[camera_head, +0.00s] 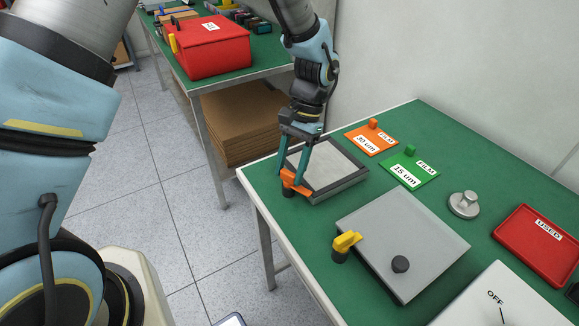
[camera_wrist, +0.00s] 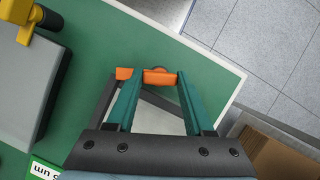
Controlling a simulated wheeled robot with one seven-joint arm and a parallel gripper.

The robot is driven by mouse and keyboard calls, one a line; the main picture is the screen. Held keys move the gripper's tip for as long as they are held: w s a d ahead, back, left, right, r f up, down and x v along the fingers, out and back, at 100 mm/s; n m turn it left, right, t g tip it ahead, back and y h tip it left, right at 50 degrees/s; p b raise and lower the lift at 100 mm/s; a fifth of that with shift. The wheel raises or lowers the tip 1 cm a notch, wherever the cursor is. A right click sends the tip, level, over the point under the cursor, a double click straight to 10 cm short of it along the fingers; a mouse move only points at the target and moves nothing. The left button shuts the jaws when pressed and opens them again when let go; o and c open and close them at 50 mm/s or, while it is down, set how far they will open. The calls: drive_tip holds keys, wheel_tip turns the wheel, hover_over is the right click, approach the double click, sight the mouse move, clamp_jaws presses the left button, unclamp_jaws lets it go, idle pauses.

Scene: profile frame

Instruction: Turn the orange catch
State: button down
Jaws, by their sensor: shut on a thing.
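One end of the catch sticks out past the left finger. The frame's pale inner panel (camera_head: 325,165) shows behind the fingers, and part of the frame is hidden by them.
A grey plate with a black knob (camera_head: 400,264) and a yellow catch (camera_head: 346,241) lies nearer. Orange (camera_head: 371,140) and green (camera_head: 410,170) film cards, a metal knob weight (camera_head: 464,204) and a red USED tray (camera_head: 540,245) lie to the right. The table's left edge is close to the catch.

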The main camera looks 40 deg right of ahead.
drive_tip(key=shift+d+m+t, duration=0.1)
drive_tip(key=shift+m+t, duration=0.3)
drive_tip(key=shift+m, duration=0.8)
drive_tip(key=shift+c, duration=1.4)
unclamp_jaws()
drive_tip(key=b+v, duration=0.2)
drive_tip(key=v, duration=0.8)
drive_tip(key=shift+r, duration=0.4)
drive_tip(key=shift+s+d, duration=0.1)
drive_tip(key=shift+d, duration=0.05)
